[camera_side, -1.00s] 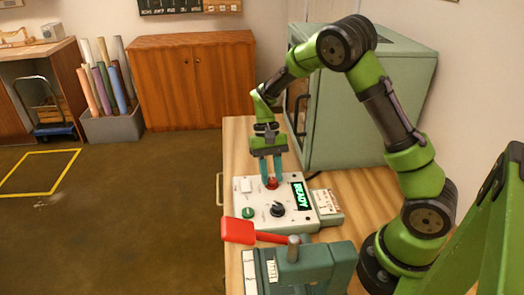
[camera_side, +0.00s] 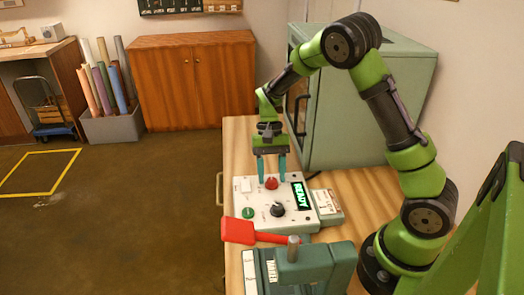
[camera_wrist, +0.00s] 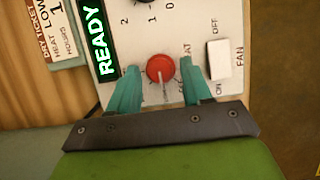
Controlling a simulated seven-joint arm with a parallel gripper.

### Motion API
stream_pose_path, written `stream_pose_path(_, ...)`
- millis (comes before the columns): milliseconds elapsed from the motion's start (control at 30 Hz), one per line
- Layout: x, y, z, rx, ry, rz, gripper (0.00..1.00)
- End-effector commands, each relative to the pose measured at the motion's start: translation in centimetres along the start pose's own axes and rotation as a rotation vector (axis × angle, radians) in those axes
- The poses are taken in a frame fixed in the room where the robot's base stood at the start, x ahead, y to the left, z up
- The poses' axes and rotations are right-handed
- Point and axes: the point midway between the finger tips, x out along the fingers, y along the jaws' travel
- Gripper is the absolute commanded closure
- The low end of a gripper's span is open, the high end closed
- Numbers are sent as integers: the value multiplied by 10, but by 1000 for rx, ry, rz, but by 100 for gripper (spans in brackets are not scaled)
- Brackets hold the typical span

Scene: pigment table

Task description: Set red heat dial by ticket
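The red heat dial (camera_side: 271,184) sits on the white control panel (camera_side: 236,208). In the wrist view the dial (camera_wrist: 160,67) is between my fingertips, with a pale pointer line running down toward my gripper's base. The marks around it are small and partly covered by my fingers. My gripper (camera_side: 271,180) is open, its teal fingers standing apart on either side of the dial. The fingers (camera_wrist: 159,70) show gaps to the dial in the wrist view. The ticket (camera_wrist: 55,25) shows "LOW" above "HEAT" and "HOURS", partly cut off; it stands beside the panel (camera_side: 326,201).
The panel has a lit READY display (camera_side: 298,195), a black knob (camera_side: 277,209), a green button (camera_side: 248,212) and a white fan switch (camera_wrist: 218,60). A green cabinet (camera_side: 350,120) is behind.

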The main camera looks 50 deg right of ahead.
Motion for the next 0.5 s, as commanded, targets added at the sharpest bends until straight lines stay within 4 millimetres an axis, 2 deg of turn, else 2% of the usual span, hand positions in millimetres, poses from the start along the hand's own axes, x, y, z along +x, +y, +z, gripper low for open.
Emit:
stream_pose_path(333,-1,0,0,-1,0,1,45)
stream_pose_path(500,-20,0,-1,-1,3,-1,45)
